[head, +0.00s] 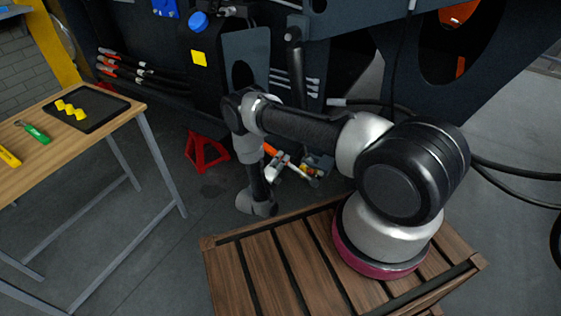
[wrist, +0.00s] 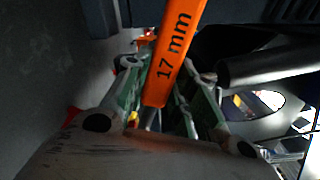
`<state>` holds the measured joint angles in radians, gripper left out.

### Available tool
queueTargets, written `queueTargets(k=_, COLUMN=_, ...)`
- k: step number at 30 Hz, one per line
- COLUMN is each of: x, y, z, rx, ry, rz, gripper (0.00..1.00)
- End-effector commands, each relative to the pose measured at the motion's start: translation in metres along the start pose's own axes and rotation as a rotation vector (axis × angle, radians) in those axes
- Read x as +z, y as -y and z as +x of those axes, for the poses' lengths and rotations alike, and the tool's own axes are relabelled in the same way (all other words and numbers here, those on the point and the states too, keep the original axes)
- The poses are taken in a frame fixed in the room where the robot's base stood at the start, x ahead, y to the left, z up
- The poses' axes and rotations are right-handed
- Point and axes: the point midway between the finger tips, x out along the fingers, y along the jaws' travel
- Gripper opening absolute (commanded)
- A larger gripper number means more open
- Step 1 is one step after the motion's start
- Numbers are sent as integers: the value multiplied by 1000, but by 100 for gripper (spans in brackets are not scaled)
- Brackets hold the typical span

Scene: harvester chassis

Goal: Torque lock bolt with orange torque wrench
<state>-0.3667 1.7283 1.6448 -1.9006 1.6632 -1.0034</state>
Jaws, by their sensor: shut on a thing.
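The orange torque wrench (wrist: 177,50), marked "17 mm", is between the two fingers of my gripper (wrist: 160,85) in the wrist view. The fingers are shut on it. Its far end runs out of the top of that view. In the head view my gripper (head: 297,168) is low beside the dark chassis, and a small bit of orange (head: 270,149) shows at it, partly hidden by my arm. I cannot make out the lock bolt in either view, nor whether the wrench touches anything.
The dark harvester chassis (head: 258,55) stands close behind my gripper, with hoses (head: 140,68) along it. A red jack stand (head: 206,151) is on the floor to the left. A wooden table (head: 60,135) at left holds a black tray (head: 103,102) and a green-handled tool (head: 36,134).

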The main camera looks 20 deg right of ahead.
Motion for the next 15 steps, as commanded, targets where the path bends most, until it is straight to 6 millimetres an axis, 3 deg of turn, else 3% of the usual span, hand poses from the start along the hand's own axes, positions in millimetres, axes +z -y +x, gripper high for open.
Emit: queueTargets(k=15, x=0, y=0, z=12, rx=-2, ry=-1, rz=0, gripper=0)
